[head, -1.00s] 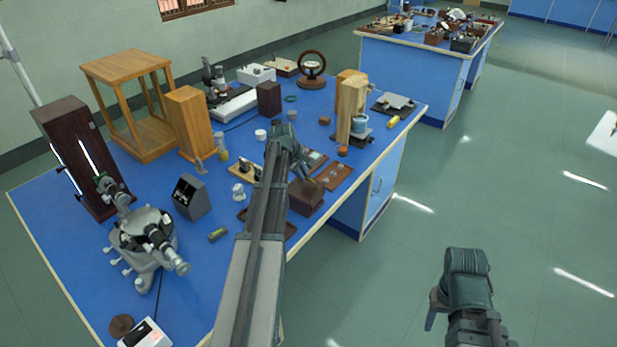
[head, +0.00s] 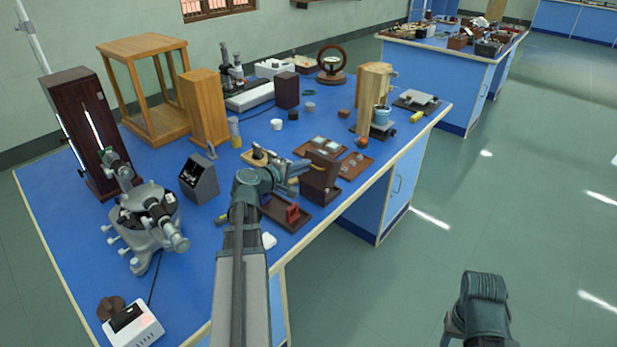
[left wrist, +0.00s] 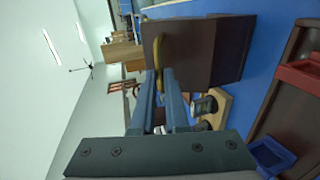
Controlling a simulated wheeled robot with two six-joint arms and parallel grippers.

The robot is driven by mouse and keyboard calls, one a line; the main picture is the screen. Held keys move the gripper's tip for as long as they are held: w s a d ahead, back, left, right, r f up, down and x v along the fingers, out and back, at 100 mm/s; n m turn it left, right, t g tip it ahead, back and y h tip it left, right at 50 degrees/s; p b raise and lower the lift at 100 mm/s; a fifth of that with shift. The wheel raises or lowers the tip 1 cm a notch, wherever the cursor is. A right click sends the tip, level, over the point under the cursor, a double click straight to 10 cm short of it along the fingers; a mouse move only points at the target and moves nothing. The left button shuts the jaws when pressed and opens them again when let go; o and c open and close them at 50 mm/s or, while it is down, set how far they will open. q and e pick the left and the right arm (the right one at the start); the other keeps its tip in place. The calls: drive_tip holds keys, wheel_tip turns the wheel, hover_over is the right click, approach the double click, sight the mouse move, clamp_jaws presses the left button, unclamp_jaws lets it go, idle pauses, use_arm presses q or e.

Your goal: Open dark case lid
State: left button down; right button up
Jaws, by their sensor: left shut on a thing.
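The dark brown case (head: 320,178) stands near the right edge of the blue bench. My left gripper (head: 296,178) reaches it from the left. In the left wrist view the fingers (left wrist: 163,76) are closed on a yellow brass-coloured handle (left wrist: 160,46) against a brown face of the case (left wrist: 200,52). I cannot tell how far the lid is raised, and the inside is hidden. My right gripper (head: 448,333) hangs low over the floor, away from the bench. Its fingertips are too unclear to judge.
A brown tray (head: 271,213) with a red piece (head: 292,213) lies just in front of the case. A flat brown tray (head: 358,166) lies behind it. A spectrometer (head: 150,228) stands at the left. The floor right of the bench is clear.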

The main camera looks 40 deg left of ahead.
use_arm(q)
drive_tip(key=s+f+t+b, duration=0.4)
drive_tip(key=s+t+b, duration=0.1)
drive_tip(key=b, duration=0.8)
drive_tip(key=shift+f+h, duration=0.15)
drive_tip(key=shift+h, duration=0.25)
drive_tip(key=shift+s, duration=0.1)
